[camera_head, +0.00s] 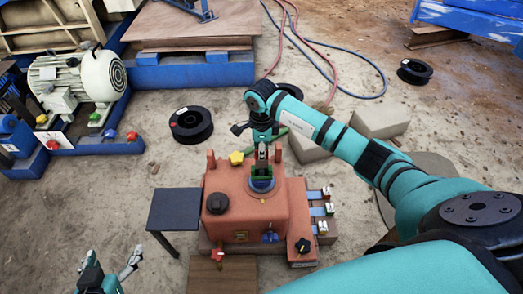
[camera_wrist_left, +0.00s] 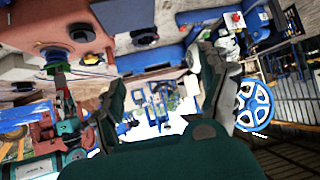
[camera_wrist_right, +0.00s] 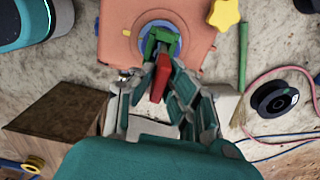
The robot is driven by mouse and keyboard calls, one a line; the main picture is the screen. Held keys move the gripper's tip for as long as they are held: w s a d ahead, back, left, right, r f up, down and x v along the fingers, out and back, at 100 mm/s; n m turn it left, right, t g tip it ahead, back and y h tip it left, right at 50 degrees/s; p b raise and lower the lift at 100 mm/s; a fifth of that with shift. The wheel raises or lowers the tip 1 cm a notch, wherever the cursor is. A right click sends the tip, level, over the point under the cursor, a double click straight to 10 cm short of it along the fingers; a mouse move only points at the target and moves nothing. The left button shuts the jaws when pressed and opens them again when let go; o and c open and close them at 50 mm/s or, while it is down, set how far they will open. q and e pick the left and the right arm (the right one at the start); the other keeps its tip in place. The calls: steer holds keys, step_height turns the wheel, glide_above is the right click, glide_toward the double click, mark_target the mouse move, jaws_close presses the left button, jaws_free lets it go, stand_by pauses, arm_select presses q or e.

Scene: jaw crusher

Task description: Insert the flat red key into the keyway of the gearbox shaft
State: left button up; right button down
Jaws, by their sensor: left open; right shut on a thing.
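The orange gearbox (camera_head: 288,212) stands mid-floor in the head view. On its top is a blue ring (camera_head: 262,186) with a green part in it, seemingly the shaft end; the right wrist view shows this green part (camera_wrist_right: 152,42) too. My right gripper (camera_head: 263,156) is above it, pointing down. In the right wrist view my right gripper (camera_wrist_right: 158,70) is shut on the flat red key (camera_wrist_right: 160,82), whose upper end is close to the green part. I cannot tell if they touch, and the keyway is not clear. My left gripper (camera_head: 112,268) is open and empty, left of the gearbox.
A yellow star knob (camera_head: 237,158) and a black cap (camera_head: 218,203) sit on the gearbox. Blue-tabbed fittings (camera_head: 320,210) line its right side. A small dark table (camera_head: 175,209) stands at left. A black spool (camera_head: 191,124) lies behind.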

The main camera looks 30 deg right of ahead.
arm_select(q)
steer(key=shift+w+d+r+t, duration=0.25)
steer(key=shift+w+r+t, duration=0.1)
steer(key=shift+r+t, duration=0.1)
arm_select(e)
steer(key=shift+f, duration=0.2)
steer(key=shift+f+b, duration=0.5)
steer(key=shift+f, duration=0.05)
arm_select(q)
steer(key=shift+w+d+r+t+h, duration=0.2)
steer(key=shift+w+r+t, duration=0.25)
steer(key=shift+r, duration=0.2)
steer(key=shift+w+d+r+t+h, duration=0.15)
steer(key=shift+w+r+t, duration=0.25)
steer(key=shift+r, duration=0.25)
steer(key=shift+w+d+r+t+h, duration=0.2)
steer(key=shift+w+r+t, duration=0.25)
steer(key=shift+r, duration=0.2)
arm_select(e)
steer(key=shift+f, duration=0.2)
arm_select(q)
steer(key=shift+w+d+r+t+b, duration=0.2)
steer(key=shift+r+t+b, duration=0.15)
steer(key=shift+r, duration=0.15)
arm_select(e)
steer(key=shift+f, duration=0.2)
